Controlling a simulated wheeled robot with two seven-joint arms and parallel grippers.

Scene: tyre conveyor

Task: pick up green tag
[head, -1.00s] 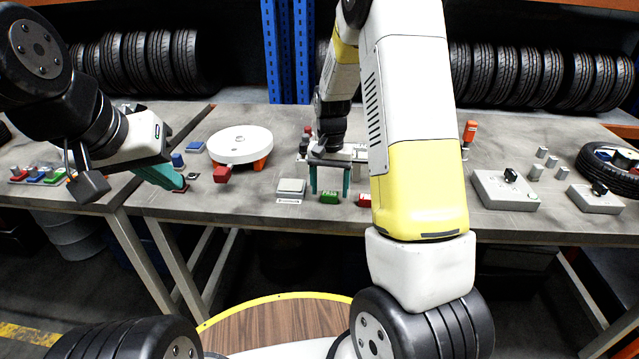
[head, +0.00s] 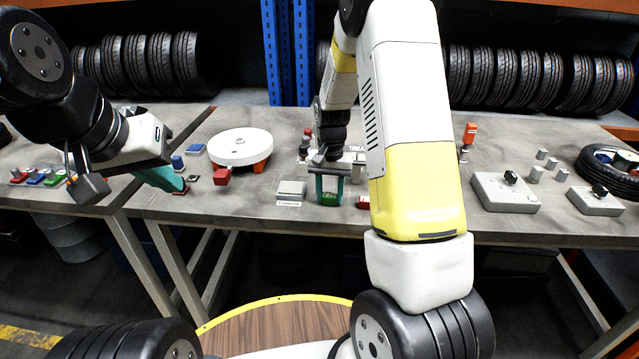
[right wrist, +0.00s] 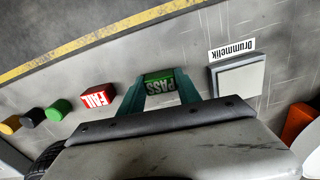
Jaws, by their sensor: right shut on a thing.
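The green tag (head: 329,199) lies at the front of the grey table in the head view. In the right wrist view the green tag (right wrist: 159,82) shows white "PASS" lettering and sits between the teal fingers. My right gripper (head: 330,196) points down and is shut on the tag, with a finger on each side; it also shows in the right wrist view (right wrist: 162,88). I cannot tell whether the tag is clear of the table. My left gripper (head: 181,189) is at the left over the table, away from the tag; its finger opening cannot be made out.
A red "FAIL" block (right wrist: 97,98) lies beside the green tag. A grey square pad (head: 291,188) with a "Drummelik" label lies on its other side. A white round turntable (head: 240,147) stands further back. Grey switch boxes (head: 505,192) stand to the right.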

